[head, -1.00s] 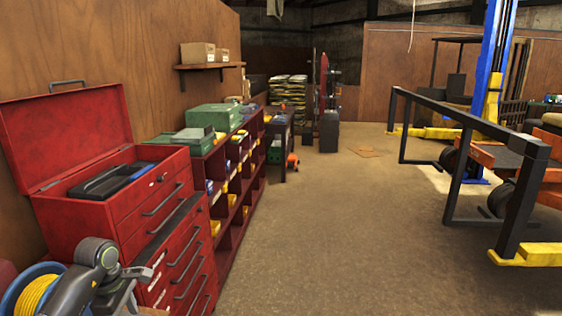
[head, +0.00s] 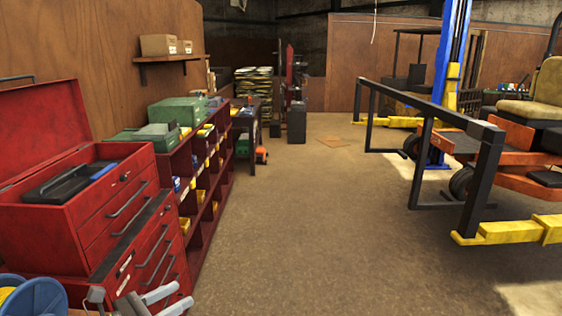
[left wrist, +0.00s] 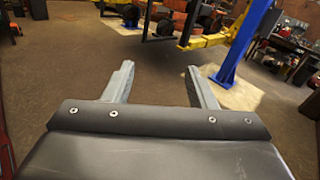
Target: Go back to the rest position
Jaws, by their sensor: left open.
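My left gripper (head: 137,302) shows at the bottom left of the head view, in front of the red tool chest (head: 60,238). In the left wrist view its two grey fingers (left wrist: 157,85) stand wide apart with nothing between them, and bare floor lies beyond. My right gripper is in neither view.
The tool chest's lid is open, with a dark tray (head: 72,182) inside. A red shelf (head: 205,195) with bins runs along the left wall. A blue and yellow lift (head: 452,85) holds an orange mower (head: 490,160) at right. The middle floor (head: 310,230) is clear.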

